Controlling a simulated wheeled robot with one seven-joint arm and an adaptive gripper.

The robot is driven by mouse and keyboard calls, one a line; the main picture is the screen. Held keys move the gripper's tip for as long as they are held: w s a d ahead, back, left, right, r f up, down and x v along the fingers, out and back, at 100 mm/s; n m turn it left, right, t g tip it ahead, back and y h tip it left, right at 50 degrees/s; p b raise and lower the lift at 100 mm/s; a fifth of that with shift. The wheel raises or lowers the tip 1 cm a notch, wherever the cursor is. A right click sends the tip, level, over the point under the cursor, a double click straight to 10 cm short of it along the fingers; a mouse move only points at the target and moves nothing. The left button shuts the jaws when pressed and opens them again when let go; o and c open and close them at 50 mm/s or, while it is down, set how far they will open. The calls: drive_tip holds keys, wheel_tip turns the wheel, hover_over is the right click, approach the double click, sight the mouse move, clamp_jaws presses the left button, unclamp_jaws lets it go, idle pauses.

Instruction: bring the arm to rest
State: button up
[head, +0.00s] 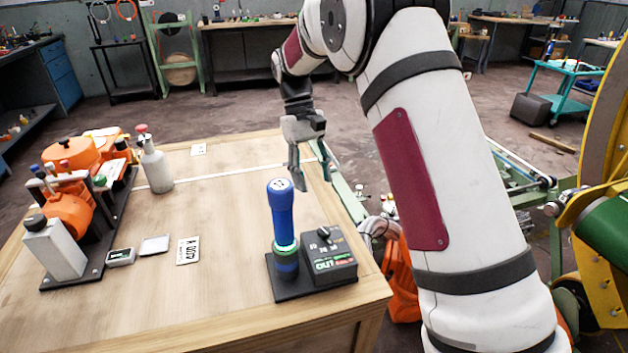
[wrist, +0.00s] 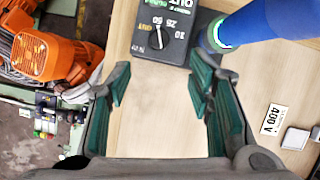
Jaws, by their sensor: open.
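My gripper (head: 312,170) hangs from my arm above the table's far right part, behind the blue cylinder in the head view. In the wrist view my gripper (wrist: 160,95) has its two green-padded fingers spread wide, with only bare table between them. The blue cylinder (head: 281,215) stands upright on a dark base, with a glowing green ring near its lower part. Beside it is a dark box with a dial (head: 328,257). The box shows at the top of the wrist view (wrist: 162,32), with the blue cylinder (wrist: 265,20) to its right.
The wooden table (head: 215,225) carries an orange machine (head: 70,215), a grey bottle (head: 155,165), small flat plates and a label card (head: 188,250) on the left. Its middle is mostly clear. A yellow and green machine (head: 600,200) stands at the far right.

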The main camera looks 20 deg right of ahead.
drive_tip(key=s+d+r+m+t+p, duration=0.1)
drive_tip(key=s+r+t+p, duration=0.35)
drive_tip(key=s+r, duration=1.3)
drive_tip(key=s+r+t+p, duration=0.2)
drive_tip(key=s+p, duration=0.1)
drive_tip(key=s, duration=0.7)
drive_tip(key=s+r+m+t+y+p, duration=0.1)
drive_tip(key=s+r+t+p, duration=0.1)
drive_tip(key=s, duration=0.8)
drive_tip(key=shift+d+r+p, duration=0.45)
drive_tip(key=shift+r+p, duration=0.15)
drive_tip(key=shift+p, duration=0.2)
